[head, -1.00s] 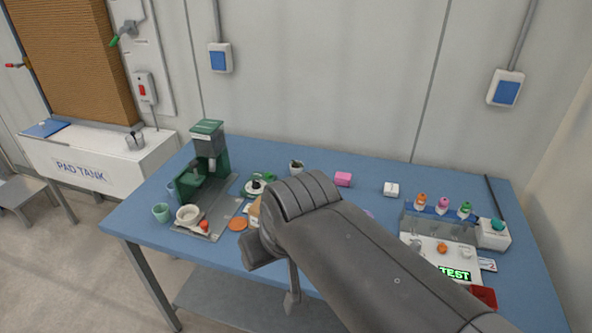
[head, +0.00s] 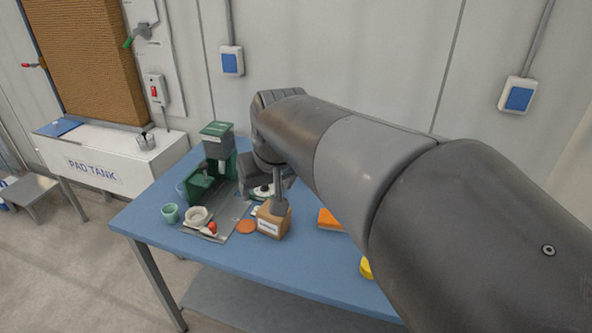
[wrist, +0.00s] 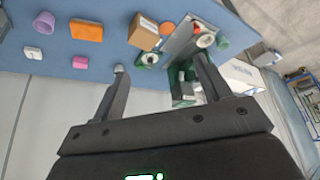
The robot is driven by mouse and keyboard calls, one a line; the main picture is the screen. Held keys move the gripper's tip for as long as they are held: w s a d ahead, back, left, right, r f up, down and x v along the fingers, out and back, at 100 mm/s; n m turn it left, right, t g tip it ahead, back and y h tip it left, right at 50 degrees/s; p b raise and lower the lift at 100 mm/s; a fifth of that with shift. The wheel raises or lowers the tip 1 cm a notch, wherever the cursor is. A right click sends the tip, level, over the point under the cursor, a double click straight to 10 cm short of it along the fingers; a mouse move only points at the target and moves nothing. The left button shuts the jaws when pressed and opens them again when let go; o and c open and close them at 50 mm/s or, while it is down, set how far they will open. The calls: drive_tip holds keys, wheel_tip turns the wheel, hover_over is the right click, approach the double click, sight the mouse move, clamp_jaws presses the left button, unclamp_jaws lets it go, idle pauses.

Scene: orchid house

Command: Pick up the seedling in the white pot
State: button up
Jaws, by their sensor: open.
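In the head view my arm hides that spot. My gripper (wrist: 161,68) is open, with nothing between its fingers, above the table's back part. In the head view one finger (head: 279,196) hangs in front of the cardboard box.

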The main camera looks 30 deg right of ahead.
drive_tip(key=w+d+f, duration=0.1)
drive_tip(key=w+d, duration=0.3)
drive_tip(key=w, duration=0.3)
drive_tip(key=w+d+f+m, duration=0.1)
drive_tip(key=w+d+f, duration=0.15)
drive_tip(key=w, duration=0.45)
drive_tip(key=w+d, duration=0.5)
drive_tip(key=w, duration=0.1)
drive_tip(key=w+d+f+m, duration=0.1)
drive_tip(key=w+d+f, duration=1.3)
drive_tip(key=d+f, duration=0.3)
drive_tip(key=shift+g+y, duration=0.3)
drive_tip(key=x, duration=1)
drive_tip(key=shift+d+f, duration=0.1)
drive_tip(key=shift+d, duration=0.25)
drive_tip(key=shift+c, duration=0.3)
drive_tip(key=c, duration=0.9)
drive_tip(key=shift+c, duration=0.4)
